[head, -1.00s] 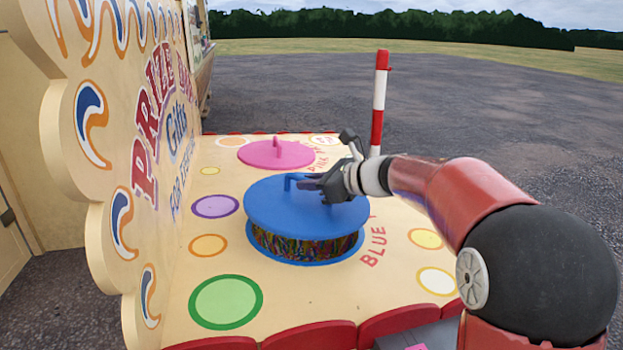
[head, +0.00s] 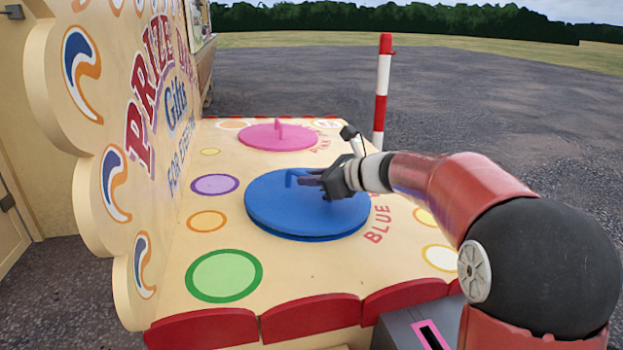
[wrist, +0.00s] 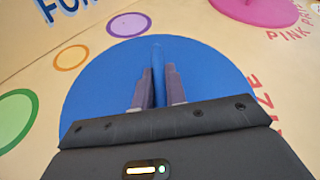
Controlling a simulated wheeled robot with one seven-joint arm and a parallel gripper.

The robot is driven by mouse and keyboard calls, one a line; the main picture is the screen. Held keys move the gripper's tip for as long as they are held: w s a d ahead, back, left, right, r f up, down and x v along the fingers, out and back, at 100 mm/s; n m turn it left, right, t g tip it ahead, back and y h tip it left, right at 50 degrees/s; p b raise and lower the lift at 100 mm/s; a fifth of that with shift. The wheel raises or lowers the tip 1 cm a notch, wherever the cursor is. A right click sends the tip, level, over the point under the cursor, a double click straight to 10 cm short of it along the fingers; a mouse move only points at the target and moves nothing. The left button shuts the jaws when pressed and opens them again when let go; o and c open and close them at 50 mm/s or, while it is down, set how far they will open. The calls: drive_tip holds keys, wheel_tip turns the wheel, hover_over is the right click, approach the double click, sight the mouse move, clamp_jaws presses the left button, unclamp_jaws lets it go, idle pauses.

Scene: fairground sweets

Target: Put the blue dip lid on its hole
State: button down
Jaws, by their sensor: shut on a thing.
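The blue dip lid (head: 290,208) is a flat round disc with an upright handle. In the head view it lies level and low over its hole at the middle of the painted counter, with a thin darker blue rim (head: 300,238) showing under its near edge. The hole's contents are hidden by the lid. I cannot tell whether the lid touches the rim all round. My gripper (head: 308,178) is shut on the handle from the right. In the wrist view both fingers (wrist: 159,88) pinch the blue handle, with the lid (wrist: 100,85) spread out beneath.
A pink lid (head: 277,136) lies farther back on the counter (head: 240,250). A red and white post (head: 381,95) stands behind, to the right. A scalloped sign board (head: 110,130) rises along the left. Red scalloped edging (head: 310,316) runs along the front.

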sight(341, 206)
drive_tip(key=shift+f, duration=0.65)
idle(0.5)
drive_tip(key=c, duration=1.3)
unclamp_jaws()
drive_tip(key=shift+c, duration=0.2)
drive_tip(key=v, duration=0.8)
drive_tip(key=shift+a, duration=0.1)
